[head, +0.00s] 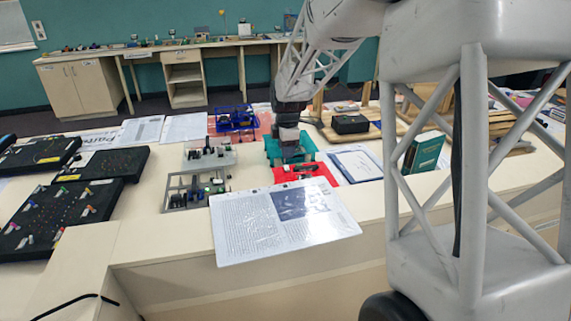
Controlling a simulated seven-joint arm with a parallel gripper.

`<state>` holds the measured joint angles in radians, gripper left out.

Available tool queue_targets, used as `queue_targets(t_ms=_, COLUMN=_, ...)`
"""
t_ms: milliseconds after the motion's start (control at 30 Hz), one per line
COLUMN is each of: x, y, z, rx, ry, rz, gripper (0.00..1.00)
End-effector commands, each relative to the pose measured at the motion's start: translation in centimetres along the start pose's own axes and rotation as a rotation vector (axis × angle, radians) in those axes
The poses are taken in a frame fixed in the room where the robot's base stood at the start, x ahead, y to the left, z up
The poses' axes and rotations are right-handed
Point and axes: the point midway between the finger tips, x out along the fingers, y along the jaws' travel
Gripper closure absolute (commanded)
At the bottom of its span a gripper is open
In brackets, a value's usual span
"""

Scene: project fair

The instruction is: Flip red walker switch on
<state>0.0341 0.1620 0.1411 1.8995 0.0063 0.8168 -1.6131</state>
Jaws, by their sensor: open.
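The red walker (318,170) lies low on the table, close behind the laminated sheet. Small dark parts sit on top of it, and its switch is too small to make out. My gripper (291,154) points down from above, over the teal walker (273,152) just behind the red one. Its fingertips are small and dark here; I see nothing held between them. I cannot tell whether it touches anything. The gripper hides part of the teal walker.
A blue frame model (236,118) stands behind on a reddish base. Grey models (196,190) stand to the left, with black boards (72,208) beyond. The laminated sheet (240,232) lies at the front edge. A green book (424,152) and black box (350,124) are at right.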

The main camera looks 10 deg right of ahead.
Motion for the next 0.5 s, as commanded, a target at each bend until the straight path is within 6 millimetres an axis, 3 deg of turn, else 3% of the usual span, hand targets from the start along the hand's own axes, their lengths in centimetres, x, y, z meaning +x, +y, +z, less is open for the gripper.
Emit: queue_targets(t_ms=500, x=5.7, y=0.0, z=0.0, rx=0.000, ry=0.000, rz=-0.002, gripper=0.60)
